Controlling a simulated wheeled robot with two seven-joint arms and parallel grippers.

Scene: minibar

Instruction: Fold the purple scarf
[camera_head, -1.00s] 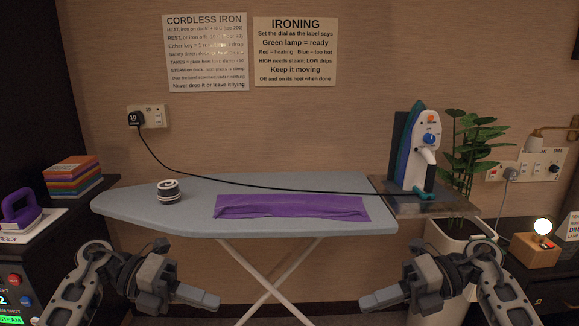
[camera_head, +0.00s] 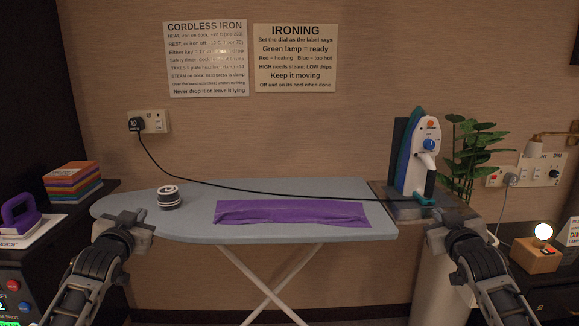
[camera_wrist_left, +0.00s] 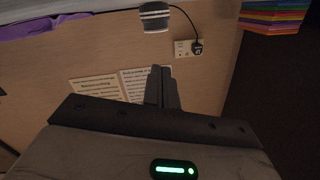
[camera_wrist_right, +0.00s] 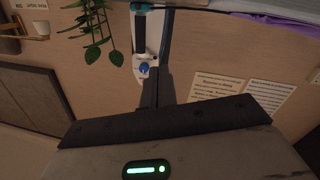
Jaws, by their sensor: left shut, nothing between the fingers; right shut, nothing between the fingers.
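The purple scarf (camera_head: 290,213) lies on the grey ironing board (camera_head: 190,225) as a long flat strip, with a crease running along its length. Part of it shows at the top left of the left wrist view (camera_wrist_left: 62,22) and the top right of the right wrist view (camera_wrist_right: 270,34). My left gripper (camera_head: 127,218) is shut and empty near the board's left front edge, left of the scarf. Its shut fingers show in the left wrist view (camera_wrist_left: 162,85). My right gripper (camera_head: 452,217) is shut and empty at the board's right end, in front of the iron.
A blue and white iron (camera_head: 423,150) stands upright on a stand at the board's right end. A small black-and-white round object (camera_head: 168,197) sits on the board's left part. A black cord (camera_head: 250,186) runs behind the scarf. A plant (camera_head: 475,145) stands at right.

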